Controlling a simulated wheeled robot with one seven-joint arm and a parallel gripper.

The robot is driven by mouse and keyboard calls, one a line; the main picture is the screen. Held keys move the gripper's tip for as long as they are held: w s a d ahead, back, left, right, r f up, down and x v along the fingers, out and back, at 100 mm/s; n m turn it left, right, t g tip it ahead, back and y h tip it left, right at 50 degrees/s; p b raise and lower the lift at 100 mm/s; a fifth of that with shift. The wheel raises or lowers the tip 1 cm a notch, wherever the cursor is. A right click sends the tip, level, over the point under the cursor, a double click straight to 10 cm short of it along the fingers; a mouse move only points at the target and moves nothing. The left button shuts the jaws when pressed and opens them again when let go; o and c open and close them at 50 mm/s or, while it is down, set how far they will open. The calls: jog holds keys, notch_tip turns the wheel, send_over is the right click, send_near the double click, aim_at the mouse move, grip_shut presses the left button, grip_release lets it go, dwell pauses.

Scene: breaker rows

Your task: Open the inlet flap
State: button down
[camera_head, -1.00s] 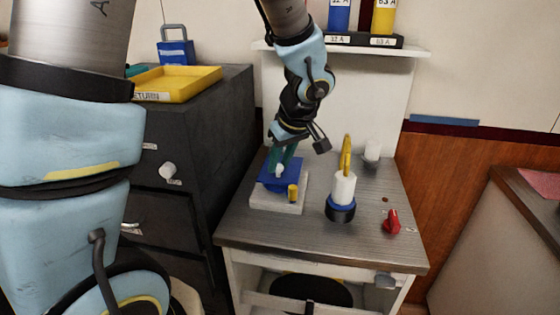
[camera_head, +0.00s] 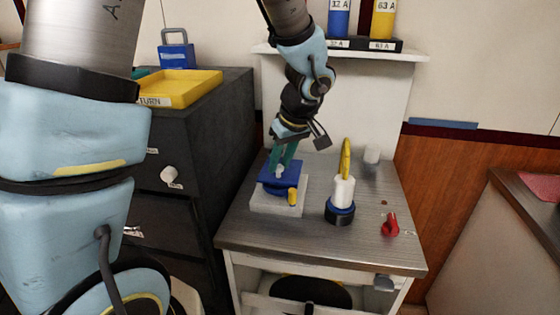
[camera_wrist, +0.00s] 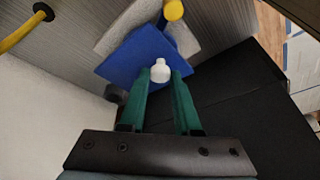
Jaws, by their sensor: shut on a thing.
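The inlet flap appears to be the blue square plate (camera_head: 294,178) with a small white knob (camera_head: 279,171), on a pale block (camera_head: 262,203) on the small table. The wrist view shows the blue plate (camera_wrist: 130,62) and its white knob (camera_wrist: 160,66) up close. My gripper (camera_head: 281,167) reaches down from above with its green fingers on either side of the knob. It is shut on the knob, between the fingertips in the wrist view. The plate looks slightly tilted, with a blue part below it. The hinge is hidden.
A dark drawer cabinet (camera_head: 215,135) stands close on the left. The table front is clear.

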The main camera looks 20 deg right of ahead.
jog(key=shift+w+d+r+g+p, duration=0.3)
jog(key=shift+w+r+p, duration=0.2)
jog(key=shift+r+p, duration=0.3)
jog(key=w+d+r+b, duration=0.1)
jog(key=w+d+r, duration=0.1)
jog(key=w+d, duration=0.5)
jog(key=shift+w+b, duration=0.3)
jog(key=shift+w, duration=2.3)
jog(key=shift+d, duration=0.1)
jog(key=c, duration=0.8)
grip_release()
jog(key=shift+o, duration=0.9)
jog(key=shift+r, duration=0.15)
